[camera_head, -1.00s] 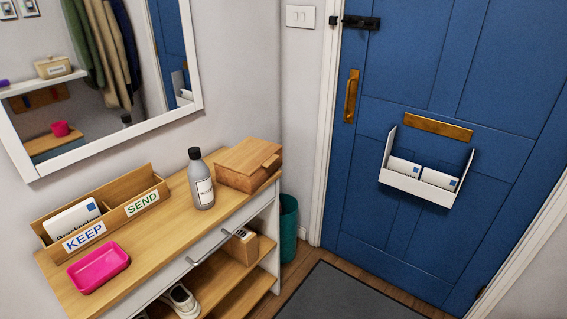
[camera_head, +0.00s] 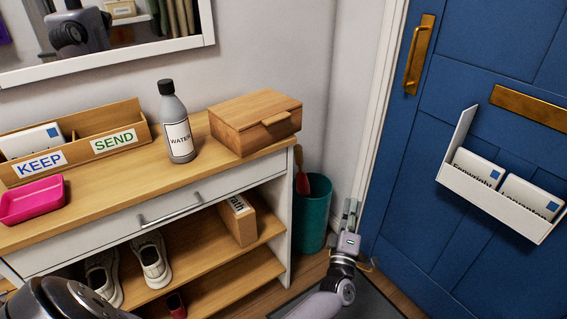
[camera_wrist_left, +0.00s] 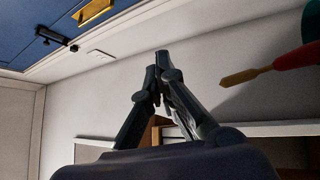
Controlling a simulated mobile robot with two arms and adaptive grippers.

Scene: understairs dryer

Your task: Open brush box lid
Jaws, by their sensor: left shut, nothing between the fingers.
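The wooden box (camera_head: 248,130) with its lid (camera_head: 255,106) stands at the right end of the wooden-topped table. The lid is down, and a small wooden tab (camera_head: 276,118) sticks out at its front. I take this as the brush box; no label shows on it. The box cannot be made out clearly there. My right gripper is not in view.
A water bottle (camera_head: 178,125) stands left of the box. A KEEP/SEND tray (camera_head: 75,152) and pink dish (camera_head: 32,201) are farther left. A teal bin (camera_head: 313,219) with a red-headed tool (camera_head: 302,182) stands beside the table (camera_head: 215,172). The blue door (camera_head: 415,170) is at right.

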